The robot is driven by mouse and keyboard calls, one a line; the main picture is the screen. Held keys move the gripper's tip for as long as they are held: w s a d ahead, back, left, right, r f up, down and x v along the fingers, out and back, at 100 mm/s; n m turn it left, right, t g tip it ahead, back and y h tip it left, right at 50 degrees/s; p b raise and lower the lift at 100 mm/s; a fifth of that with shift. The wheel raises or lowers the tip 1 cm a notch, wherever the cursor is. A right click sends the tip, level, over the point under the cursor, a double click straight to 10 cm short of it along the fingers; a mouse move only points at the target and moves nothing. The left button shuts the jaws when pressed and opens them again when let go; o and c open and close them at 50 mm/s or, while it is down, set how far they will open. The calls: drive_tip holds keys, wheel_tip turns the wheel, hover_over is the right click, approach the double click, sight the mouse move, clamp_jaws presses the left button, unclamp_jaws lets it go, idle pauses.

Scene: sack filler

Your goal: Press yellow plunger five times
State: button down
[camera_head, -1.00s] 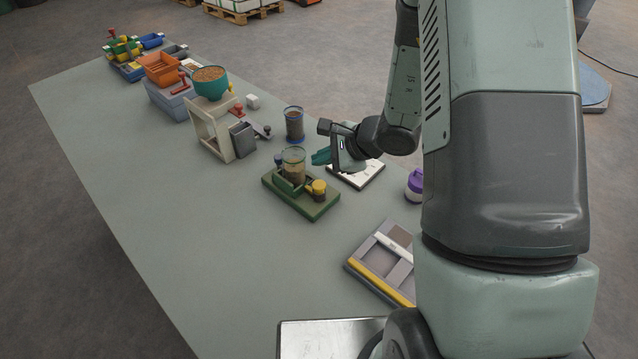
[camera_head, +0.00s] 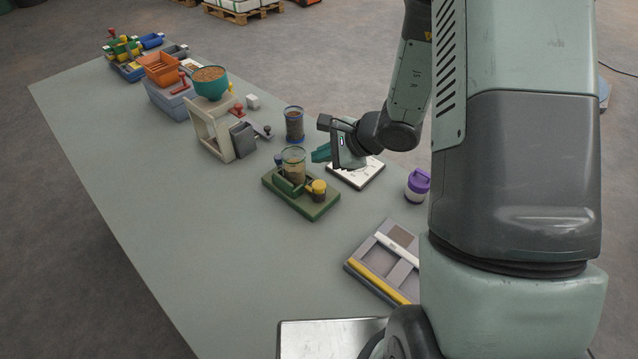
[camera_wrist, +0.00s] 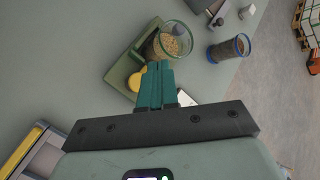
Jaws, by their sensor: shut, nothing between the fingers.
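The yellow plunger (camera_head: 318,187) is a round yellow cap at the right end of a green base (camera_head: 310,208) on the table. A clear jar with grainy contents (camera_head: 293,163) stands at the base's other end. In the wrist view the yellow plunger (camera_wrist: 135,82) shows just left of my fingertips, partly hidden by them. The jar (camera_wrist: 172,43) is beyond them. My gripper (camera_head: 321,154) has teal fingers, shut and empty. It is in the air to the right of the jar, apart from the plunger in the head view. The fingers also show in the wrist view (camera_wrist: 156,75).
A blue-rimmed container (camera_head: 294,124) stands behind the base. A white flat plate (camera_head: 357,175) lies under my gripper, and a purple-lidded jar (camera_head: 417,184) is to the right. A grey compartment tray (camera_head: 372,258) lies nearer.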

sight(322, 186)
drive_tip(key=shift+f, duration=2.95)
drive_tip(key=shift+f, duration=0.15)
drive_tip(key=shift+f, duration=0.3)
drive_tip(key=shift+f, duration=0.7)
idle(0.3)
drive_tip(key=shift+r, duration=1.15)
drive_tip(key=shift+r, duration=0.1)
drive_tip(key=shift+r, duration=2.4)
